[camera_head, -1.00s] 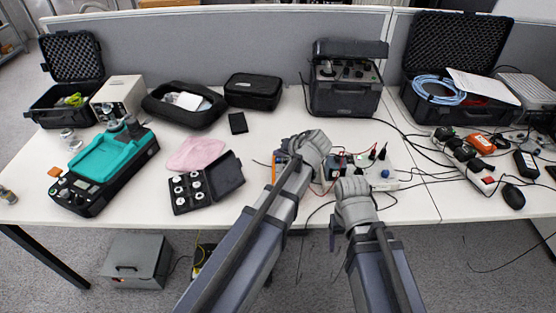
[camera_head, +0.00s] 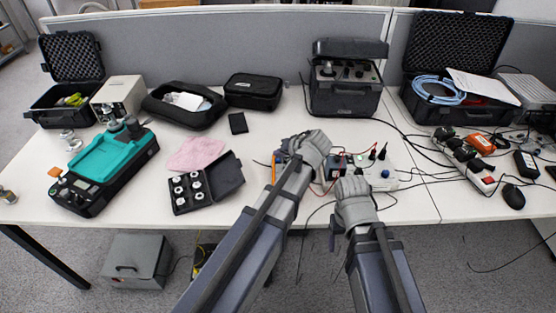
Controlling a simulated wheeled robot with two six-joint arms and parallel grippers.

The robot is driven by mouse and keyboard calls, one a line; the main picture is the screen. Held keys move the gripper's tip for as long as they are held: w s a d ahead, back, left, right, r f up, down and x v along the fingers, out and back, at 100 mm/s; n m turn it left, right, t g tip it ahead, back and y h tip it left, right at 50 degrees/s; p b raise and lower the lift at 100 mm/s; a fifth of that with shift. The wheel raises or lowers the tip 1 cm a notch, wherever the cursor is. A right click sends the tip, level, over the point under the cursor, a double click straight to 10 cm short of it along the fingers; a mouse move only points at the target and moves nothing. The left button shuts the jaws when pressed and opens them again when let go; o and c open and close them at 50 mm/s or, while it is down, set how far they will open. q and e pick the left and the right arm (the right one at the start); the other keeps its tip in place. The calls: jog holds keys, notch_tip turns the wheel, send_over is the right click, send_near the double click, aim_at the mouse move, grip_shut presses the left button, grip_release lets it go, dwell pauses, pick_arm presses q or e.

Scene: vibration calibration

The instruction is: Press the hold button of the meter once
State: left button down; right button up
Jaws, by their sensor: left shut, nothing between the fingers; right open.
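My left gripper (camera_head: 312,146) is at the middle of the white table, shut and empty. A small dark blue device (camera_head: 283,152), which may be the meter, shows partly just left of it; the gripper and arm cover the rest. I cannot make out a hold button or tell whether the fingers touch the device. My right gripper (camera_head: 353,190) is open, lower and to the right, near the front edge of the table. Its fingers are mostly hidden behind its wrist.
A white unit with a blue knob (camera_head: 384,173) and red and black leads stands right of my grippers. An open black case of round weights (camera_head: 207,183) lies to the left. A black instrument box (camera_head: 345,84) stands behind. Cables run across the right side.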

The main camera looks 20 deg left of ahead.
pick_arm(q)
jog(key=shift+f, duration=0.15)
jog(key=shift+f+b, duration=0.25)
jog(key=shift+b, duration=0.2)
jog(key=shift+f+b, duration=0.4)
dwell(0.8)
jog(key=shift+r, duration=0.1)
jog(key=shift+r+p, duration=0.75)
jog(key=shift+p, duration=0.1)
notch_tip(320, 180, up, 5)
jog(key=p, duration=0.5)
